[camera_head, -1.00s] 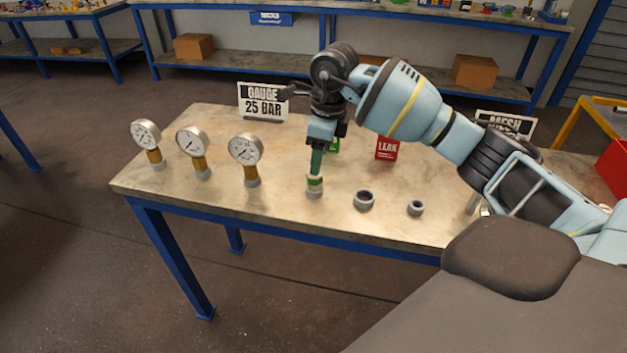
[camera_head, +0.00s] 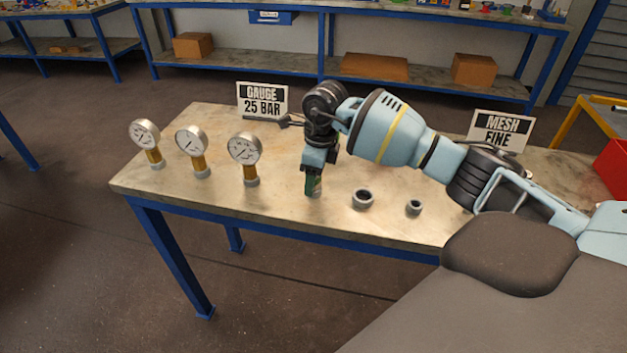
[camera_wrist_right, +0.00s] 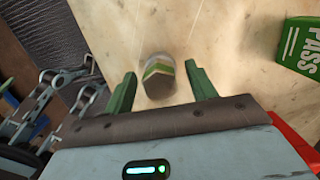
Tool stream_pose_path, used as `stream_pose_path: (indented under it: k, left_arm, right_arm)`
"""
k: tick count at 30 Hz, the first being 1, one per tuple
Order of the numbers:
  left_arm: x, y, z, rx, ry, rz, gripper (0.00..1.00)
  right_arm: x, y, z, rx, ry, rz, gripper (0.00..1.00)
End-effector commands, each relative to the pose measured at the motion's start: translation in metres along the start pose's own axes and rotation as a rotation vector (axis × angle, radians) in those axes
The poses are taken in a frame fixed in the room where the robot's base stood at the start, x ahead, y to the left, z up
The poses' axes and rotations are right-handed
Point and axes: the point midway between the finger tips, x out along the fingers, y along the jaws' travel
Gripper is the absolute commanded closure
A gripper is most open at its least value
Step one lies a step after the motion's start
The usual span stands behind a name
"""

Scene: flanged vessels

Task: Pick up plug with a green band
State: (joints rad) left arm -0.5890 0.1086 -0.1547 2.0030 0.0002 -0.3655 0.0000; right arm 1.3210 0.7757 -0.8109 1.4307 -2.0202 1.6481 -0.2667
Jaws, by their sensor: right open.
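The plug with a green band (camera_wrist_right: 158,76) stands on the table between my right gripper's two green fingers in the right wrist view, with a gap on each side. In the head view only the lower part of the plug (camera_head: 314,193) shows. The rest is hidden behind the fingers of my right gripper (camera_head: 313,184). My right gripper (camera_wrist_right: 161,90) is open, pointing down, with its fingertips around the plug's upper part. My left gripper is not in view.
Three gauges (camera_head: 192,145) stand to the left on the table (camera_head: 215,210). Behind are a "GAUGE 25 BAR" sign (camera_head: 262,101) and a "MESH FINE" sign (camera_head: 500,131). A green "PASS" block (camera_wrist_right: 300,45) shows in the right wrist view.

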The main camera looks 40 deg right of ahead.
Motion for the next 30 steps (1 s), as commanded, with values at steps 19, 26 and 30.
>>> stream_pose_path:
  k: [19,26,30]
  left_arm:
    - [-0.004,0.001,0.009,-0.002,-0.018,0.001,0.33]
    - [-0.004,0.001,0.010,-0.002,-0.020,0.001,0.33]
    - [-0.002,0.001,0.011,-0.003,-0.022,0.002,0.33]
  right_arm:
    - [-0.001,0.000,0.000,0.001,-0.001,-0.001,0.96]
    - [-0.010,-0.001,0.001,0.000,-0.002,-0.002,0.96]
    - [-0.027,-0.001,0.004,0.001,-0.003,-0.002,0.96]
